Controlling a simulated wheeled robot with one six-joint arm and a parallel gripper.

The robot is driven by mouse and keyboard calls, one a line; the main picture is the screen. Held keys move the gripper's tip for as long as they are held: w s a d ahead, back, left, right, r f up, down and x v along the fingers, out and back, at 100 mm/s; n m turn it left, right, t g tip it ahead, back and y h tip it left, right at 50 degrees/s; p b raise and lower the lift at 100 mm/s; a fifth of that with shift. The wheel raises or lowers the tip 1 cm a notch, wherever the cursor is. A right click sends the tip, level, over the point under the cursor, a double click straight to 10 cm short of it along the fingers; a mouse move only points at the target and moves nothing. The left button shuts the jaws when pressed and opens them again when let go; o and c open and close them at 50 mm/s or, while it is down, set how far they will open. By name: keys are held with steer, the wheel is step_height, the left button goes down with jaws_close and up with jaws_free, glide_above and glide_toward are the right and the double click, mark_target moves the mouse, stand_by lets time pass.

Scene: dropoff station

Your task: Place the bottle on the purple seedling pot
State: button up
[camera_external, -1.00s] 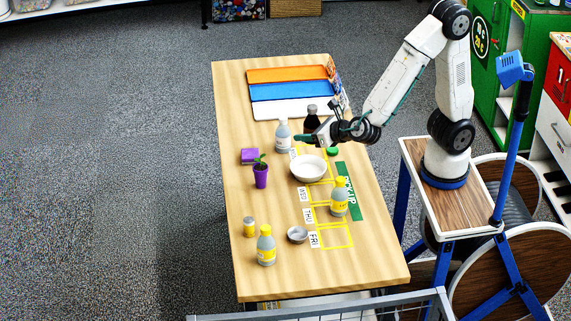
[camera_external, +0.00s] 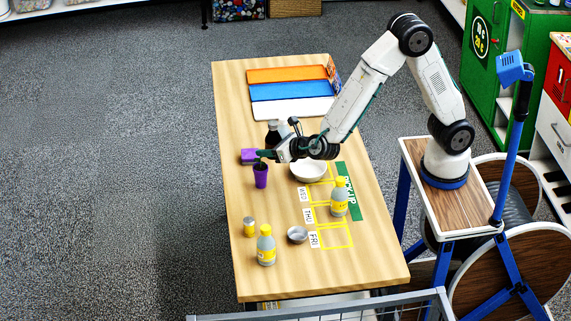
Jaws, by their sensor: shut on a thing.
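The purple seedling pot (camera_external: 261,180) with its green plant stands on the wooden table, left of the middle. My gripper (camera_external: 270,153) is just above and slightly right of the pot. It is shut on a dark bottle (camera_external: 272,134), which is upright, with its lower part hidden behind the gripper. I cannot tell whether the bottle touches the plant or pot. A pale grey bottle (camera_external: 284,129) shows just behind the dark one, partly hidden.
A purple box (camera_external: 248,156) sits close behind the pot. A white bowl (camera_external: 309,172) is to the right under my arm. Coloured trays (camera_external: 290,92) lie at the back.

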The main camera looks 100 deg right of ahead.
mark_target(256, 165)
steer(key=w, duration=0.4)
steer(key=shift+d+f, duration=0.15)
steer(key=shift+f, duration=0.05)
steer(key=shift+w+f, duration=0.15)
steer(key=shift+f, duration=1.6)
steer(key=o, duration=1)
steer(key=shift+f, duration=0.15)
steer(key=shift+o, duration=0.2)
